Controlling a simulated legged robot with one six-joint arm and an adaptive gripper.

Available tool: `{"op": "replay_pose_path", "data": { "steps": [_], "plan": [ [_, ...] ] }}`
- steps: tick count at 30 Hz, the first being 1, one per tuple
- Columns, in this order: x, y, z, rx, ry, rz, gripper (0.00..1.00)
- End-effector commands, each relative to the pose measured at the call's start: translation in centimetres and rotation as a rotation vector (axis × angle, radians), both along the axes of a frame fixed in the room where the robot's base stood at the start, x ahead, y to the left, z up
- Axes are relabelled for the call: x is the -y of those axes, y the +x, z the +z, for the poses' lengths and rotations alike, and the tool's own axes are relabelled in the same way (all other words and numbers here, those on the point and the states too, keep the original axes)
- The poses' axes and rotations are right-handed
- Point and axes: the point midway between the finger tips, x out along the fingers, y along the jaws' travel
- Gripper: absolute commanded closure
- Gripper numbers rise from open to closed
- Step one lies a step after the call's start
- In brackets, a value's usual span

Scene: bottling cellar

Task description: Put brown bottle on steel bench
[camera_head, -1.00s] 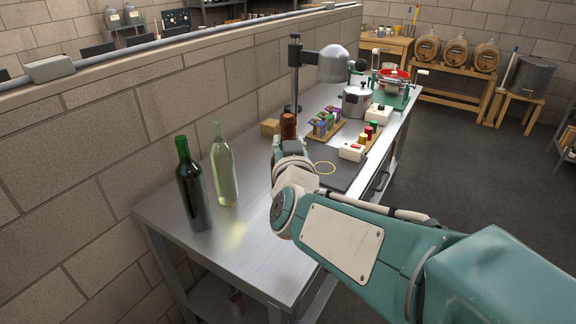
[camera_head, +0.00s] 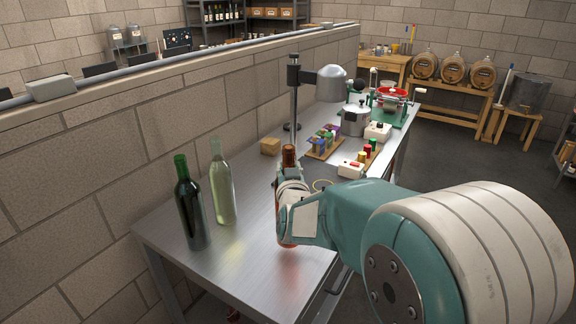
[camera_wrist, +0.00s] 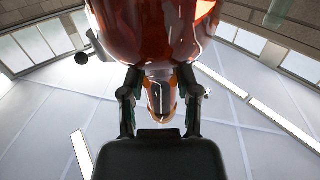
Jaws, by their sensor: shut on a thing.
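The brown bottle (camera_head: 289,156) is upright in the head view, over the near part of the steel bench (camera_head: 245,262). My gripper (camera_head: 287,180) is shut on it. The bottle's neck shows above my gripper and its reddish-brown lower end just below. My arm hides much of its middle. I cannot tell whether its base touches the bench. In the wrist view the glossy brown bottle (camera_wrist: 155,30) fills the top, with part of it between the two fingers of my gripper (camera_wrist: 160,98).
A dark green bottle (camera_head: 190,207) and a clear pale-green bottle (camera_head: 222,185) stand on the bench to the left. A lamp stand (camera_head: 294,95), a small wooden block (camera_head: 270,146), a rack of colourful items (camera_head: 324,142) and a steel pot (camera_head: 355,118) are farther back. Bare bench lies in front.

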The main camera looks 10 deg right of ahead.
Motion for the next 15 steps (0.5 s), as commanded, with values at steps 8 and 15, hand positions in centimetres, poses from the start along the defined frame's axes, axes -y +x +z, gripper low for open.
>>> {"op": "replay_pose_path", "data": {
  "steps": [8,15],
  "plan": [
    [0.1,0.5,-2.6,0.005,-0.001,0.001,1.0],
    [0.1,0.5,-3.3,0.008,0.001,0.001,1.0]
  ]
}}
